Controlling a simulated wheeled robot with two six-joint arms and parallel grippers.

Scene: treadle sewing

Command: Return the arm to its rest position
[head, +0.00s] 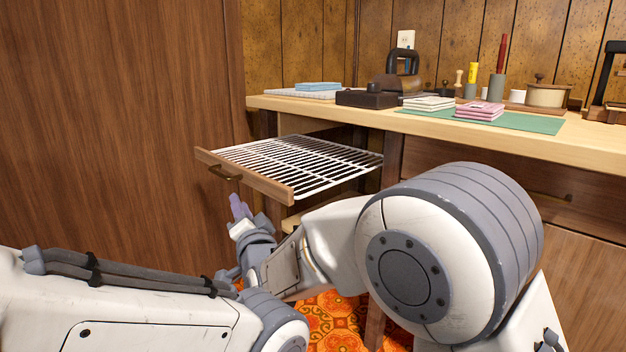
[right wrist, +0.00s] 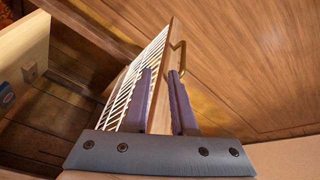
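My right gripper (head: 240,207) is just below the pulled-out wire-rack drawer (head: 300,162) in the head view. My right arm bends across the middle of the head view. My left arm comes in from the left; its gripper is not visible.
The wooden table (head: 380,117) holds a black box (head: 367,99), a green mat (head: 530,123), pink folded cloth (head: 480,111), a tan pot (head: 547,95) and a blue stack (head: 318,87). A wooden panel (head: 110,120) stands at the left. A patterned orange rug (head: 335,318) lies below.

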